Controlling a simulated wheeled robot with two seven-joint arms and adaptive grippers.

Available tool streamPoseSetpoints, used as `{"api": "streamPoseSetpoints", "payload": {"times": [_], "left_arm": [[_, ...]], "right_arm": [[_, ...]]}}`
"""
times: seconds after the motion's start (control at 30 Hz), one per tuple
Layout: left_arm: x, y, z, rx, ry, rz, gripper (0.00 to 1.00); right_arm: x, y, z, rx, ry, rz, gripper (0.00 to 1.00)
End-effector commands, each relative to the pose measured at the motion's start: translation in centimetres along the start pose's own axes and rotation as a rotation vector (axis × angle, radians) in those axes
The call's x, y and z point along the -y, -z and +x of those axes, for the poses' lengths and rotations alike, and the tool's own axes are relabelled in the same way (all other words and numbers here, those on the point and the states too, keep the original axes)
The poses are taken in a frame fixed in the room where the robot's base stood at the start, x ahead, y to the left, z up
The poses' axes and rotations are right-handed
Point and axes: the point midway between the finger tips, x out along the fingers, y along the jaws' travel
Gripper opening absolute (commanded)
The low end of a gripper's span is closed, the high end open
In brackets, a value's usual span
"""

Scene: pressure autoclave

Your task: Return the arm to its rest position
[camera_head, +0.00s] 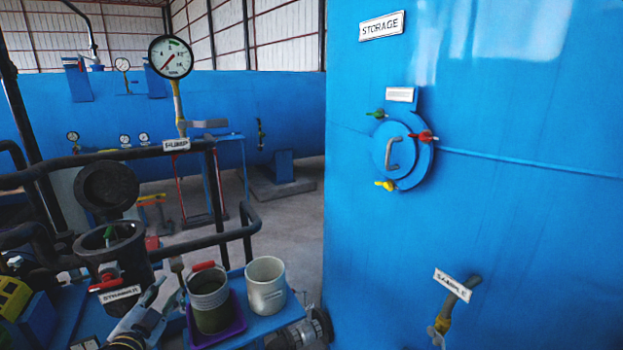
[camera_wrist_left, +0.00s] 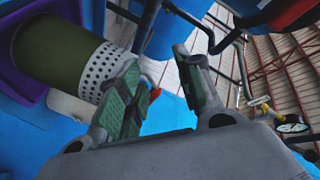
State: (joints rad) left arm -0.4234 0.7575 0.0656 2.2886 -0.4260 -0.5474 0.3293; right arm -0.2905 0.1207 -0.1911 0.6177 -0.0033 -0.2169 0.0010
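My left gripper (camera_head: 165,295) is low in the head view, between the black strainer housing (camera_head: 122,250) and the basket (camera_head: 211,308). In the left wrist view its two fingers (camera_wrist_left: 157,78) stand apart with nothing between them. The basket has a pale rim, a red handle and a green lower part; it stands in a purple tray (camera_head: 238,328). In the left wrist view the basket's perforated rim (camera_wrist_left: 103,68) lies just behind one finger; I cannot tell whether they touch.
A white bucket (camera_head: 266,284) stands right of the basket on the blue bench (camera_head: 262,325). The strainer's round black lid (camera_head: 107,187) stands open. Black pipes and a pump gauge (camera_head: 171,57) rise behind. A large blue storage tank (camera_head: 480,220) fills the right.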

Motion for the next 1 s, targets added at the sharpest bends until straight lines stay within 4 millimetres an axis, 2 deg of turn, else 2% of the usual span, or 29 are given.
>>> {"api": "streamPoseSetpoints", "payload": {"times": [0.27, 0.5, 0.7, 1.0], "left_arm": [[-4.6, -4.8, -3.0, 0.264, -0.039, -0.156, 0.35], [-9.6, -7.7, -6.7, 0.489, -0.122, -0.27, 0.35], [-14.2, -8.9, -10.6, 0.666, -0.225, -0.356, 0.35], [-20.3, -8.5, -16.6, 0.88, -0.415, -0.456, 0.35]], "right_arm": [[1.1, 1.8, 0.0, -0.021, 0.011, 0.007, 0.4], [1.0, 1.6, 0.0, -0.019, 0.01, 0.006, 0.4], [0.4, 0.4, 0.0, -0.006, 0.004, 0.002, 0.4], [-0.2, -0.7, 0.0, 0.007, -0.002, -0.002, 0.4]]}}
